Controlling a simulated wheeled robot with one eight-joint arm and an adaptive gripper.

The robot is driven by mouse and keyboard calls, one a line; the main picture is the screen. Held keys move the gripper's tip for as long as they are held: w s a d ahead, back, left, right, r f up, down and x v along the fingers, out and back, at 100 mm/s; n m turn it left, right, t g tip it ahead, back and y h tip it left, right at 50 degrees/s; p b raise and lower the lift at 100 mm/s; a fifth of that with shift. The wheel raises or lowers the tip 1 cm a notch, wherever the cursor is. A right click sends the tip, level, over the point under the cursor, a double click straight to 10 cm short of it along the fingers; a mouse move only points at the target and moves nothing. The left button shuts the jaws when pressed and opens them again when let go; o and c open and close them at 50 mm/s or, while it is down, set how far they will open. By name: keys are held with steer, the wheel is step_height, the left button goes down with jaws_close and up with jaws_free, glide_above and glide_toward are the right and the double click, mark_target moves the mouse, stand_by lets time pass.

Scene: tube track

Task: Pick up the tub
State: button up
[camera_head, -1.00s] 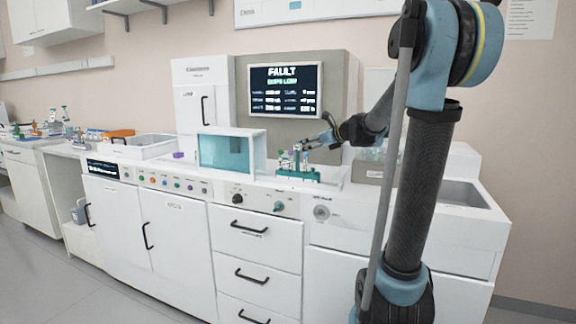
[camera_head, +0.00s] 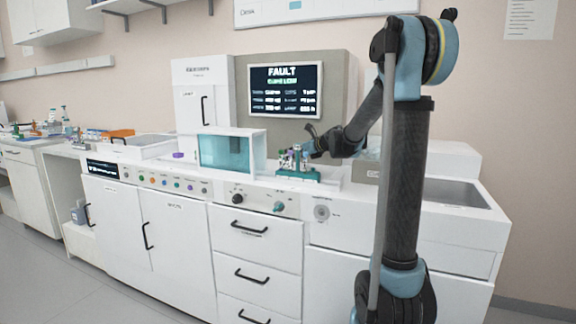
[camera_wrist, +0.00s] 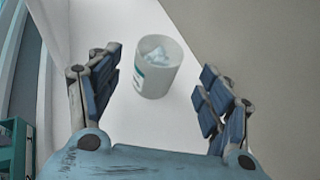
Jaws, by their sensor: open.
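The tub (camera_wrist: 158,80) is a small whitish, open-topped cylinder with a dark teal label on its side and pale, crumpled-looking contents. In the wrist view it stands on a white surface, ahead of and between my gripper's fingers. My gripper (camera_wrist: 160,92) is open, with blue-padded fingers spread to either side and a visible gap around the tub. In the head view my gripper (camera_head: 314,146) is over the counter behind the teal rack; I cannot make out the tub there.
The teal rack (camera_head: 298,173) holds several small items; part of it shows at the wrist view's left edge (camera_wrist: 12,150). A glass-fronted box (camera_head: 226,152) stands left of it. A grey cabinet with a FAULT screen (camera_head: 285,90) is behind. A grey bin (camera_head: 366,172) is right.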

steer(key=shift+x, duration=3.15)
steer(key=shift+a, duration=0.1)
steer(key=c, duration=1.2)
